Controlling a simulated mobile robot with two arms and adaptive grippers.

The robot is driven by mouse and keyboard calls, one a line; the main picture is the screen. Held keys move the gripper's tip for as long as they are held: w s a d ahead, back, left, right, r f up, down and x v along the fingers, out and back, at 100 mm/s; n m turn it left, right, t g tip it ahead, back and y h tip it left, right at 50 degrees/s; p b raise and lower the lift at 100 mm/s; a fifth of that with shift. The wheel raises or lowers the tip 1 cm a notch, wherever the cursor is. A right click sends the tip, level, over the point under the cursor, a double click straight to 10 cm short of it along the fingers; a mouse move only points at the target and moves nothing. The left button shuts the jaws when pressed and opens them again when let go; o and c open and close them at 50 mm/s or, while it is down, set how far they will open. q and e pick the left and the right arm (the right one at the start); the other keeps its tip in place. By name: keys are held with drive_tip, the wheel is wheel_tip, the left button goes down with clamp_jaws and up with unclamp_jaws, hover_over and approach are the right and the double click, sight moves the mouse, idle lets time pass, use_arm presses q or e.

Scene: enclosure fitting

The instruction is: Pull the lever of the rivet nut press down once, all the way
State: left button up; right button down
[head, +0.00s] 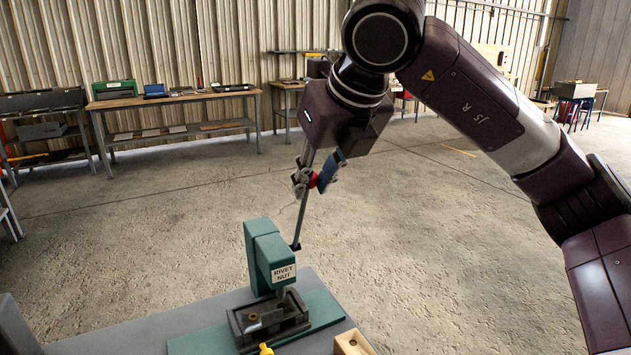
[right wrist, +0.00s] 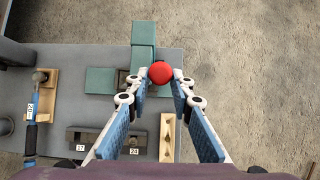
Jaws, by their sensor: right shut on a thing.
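The green rivet nut press (head: 262,250), labelled "RIVET NUT", stands on a green base plate (head: 322,309) on the grey bench. Its thin dark lever (head: 299,222) rises steeply from the press's right side, leaning slightly right, and ends in a red ball knob (head: 312,180). My right gripper (head: 317,181) is shut on the knob. In the right wrist view, the red knob (right wrist: 160,72) sits between the fingertips (right wrist: 161,76), with the press (right wrist: 143,38) beyond it. A dark fixture (head: 270,321) lies under the press head. My left gripper is not in view.
Open concrete floor (head: 450,250) lies right of the bench. A far table (head: 180,99) stands by the wall.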

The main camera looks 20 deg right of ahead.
drive_tip(key=shift+w+a+r+p, duration=0.1)
drive_tip(key=shift+w+r+p, duration=0.45)
drive_tip(key=shift+w+r, duration=0.2)
drive_tip(key=shift+w, duration=0.2)
drive_tip(key=shift+w+a+r+p, duration=0.15)
drive_tip(key=shift+w+r+p, duration=0.35)
drive_tip(key=shift+w+p, duration=0.15)
drive_tip(key=shift+w+a+r+p, duration=0.15)
drive_tip(key=shift+w+p, duration=0.25)
drive_tip(key=shift+w, duration=0.2)
drive_tip(key=shift+w+a+r+p, duration=0.15)
drive_tip(key=shift+w+p, duration=0.3)
drive_tip(key=shift+w, duration=0.15)
drive_tip(key=shift+w+a+r+p, duration=0.1)
drive_tip(key=shift+w+p, duration=0.3)
drive_tip(key=shift+w, duration=0.2)
drive_tip(key=c, duration=1.6)
unclamp_jaws()
drive_tip(key=shift+s+d, duration=0.1)
drive_tip(key=shift+s, duration=0.15)
drive_tip(key=shift+f, duration=0.15)
